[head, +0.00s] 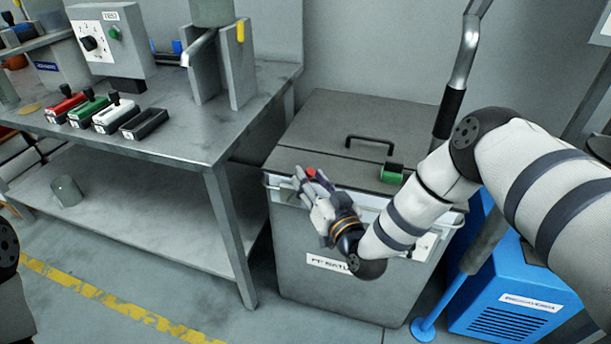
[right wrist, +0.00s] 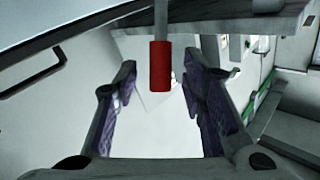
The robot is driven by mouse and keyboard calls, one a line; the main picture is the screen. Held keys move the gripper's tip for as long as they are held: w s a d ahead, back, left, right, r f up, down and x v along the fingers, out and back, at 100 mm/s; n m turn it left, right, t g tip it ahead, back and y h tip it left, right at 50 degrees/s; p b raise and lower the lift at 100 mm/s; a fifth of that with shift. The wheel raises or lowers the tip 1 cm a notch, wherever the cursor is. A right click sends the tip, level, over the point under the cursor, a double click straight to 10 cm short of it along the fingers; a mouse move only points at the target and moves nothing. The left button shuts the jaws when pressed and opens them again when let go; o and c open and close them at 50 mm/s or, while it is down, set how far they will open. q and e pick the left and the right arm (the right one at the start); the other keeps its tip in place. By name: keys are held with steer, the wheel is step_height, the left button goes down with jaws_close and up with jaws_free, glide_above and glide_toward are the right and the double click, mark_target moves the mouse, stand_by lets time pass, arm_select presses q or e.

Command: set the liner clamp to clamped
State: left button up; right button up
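A grey bin (head: 330,255) with a grey lid stands beside the bench. A red grip, which looks like the liner clamp's lever end (head: 311,172), shows at the front left of the bin's rim. In the right wrist view the red grip (right wrist: 160,66) sits on a thin grey rod. My right gripper (head: 305,183) is at this red grip. In the right wrist view its two fingers (right wrist: 160,85) are apart, one on each side of the grip, with gaps visible. Whether the clamp is clamped I cannot tell. My left gripper is out of view.
A green block (head: 392,172) sits on the lid's front right, near a black lid handle (head: 370,140). A metal bench (head: 190,125) with stamps stands left. A blue unit (head: 520,290) and a grey pole stand right. Floor at the front left is clear.

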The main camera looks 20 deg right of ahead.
steer(key=shift+w+a, duration=0.15)
steer(key=shift+w, duration=0.95)
jaws_close()
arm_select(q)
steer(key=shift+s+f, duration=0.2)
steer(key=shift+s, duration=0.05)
